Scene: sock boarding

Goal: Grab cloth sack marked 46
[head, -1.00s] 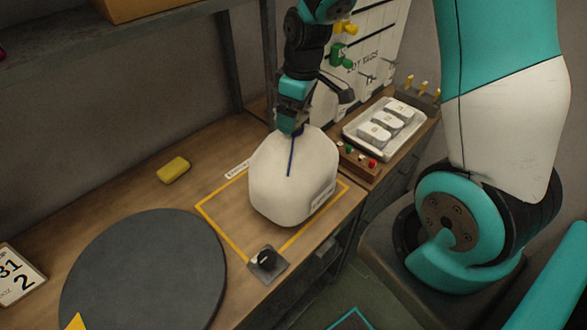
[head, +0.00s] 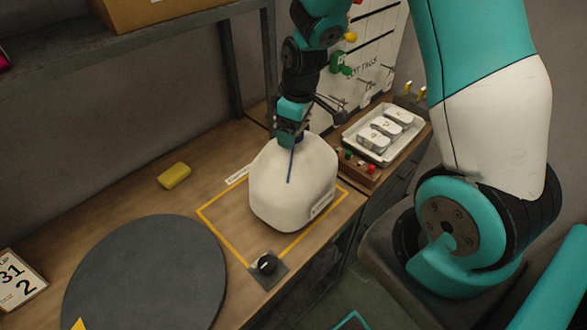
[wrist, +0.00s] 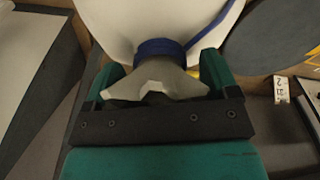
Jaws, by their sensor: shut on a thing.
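A white cloth sack (head: 292,187) stands upright within the yellow outline on the wooden bench in the head view. A blue tie hangs down its side, and a small label sits low on its right; its marking is too small to read. My gripper (head: 291,135) is above the sack and shut on its gathered neck. In the wrist view the sack (wrist: 155,20) fills the top, with a blue band (wrist: 160,48) around its neck. The flared cloth end lies between the fingers of my gripper (wrist: 160,85).
A dark round disc (head: 145,270) lies left of the yellow outline (head: 225,233). A knob on a small plate (head: 267,268) is at the front. A yellow block (head: 174,176) lies behind. A tray (head: 365,145) of white pieces and a tag board (head: 365,50) stand right.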

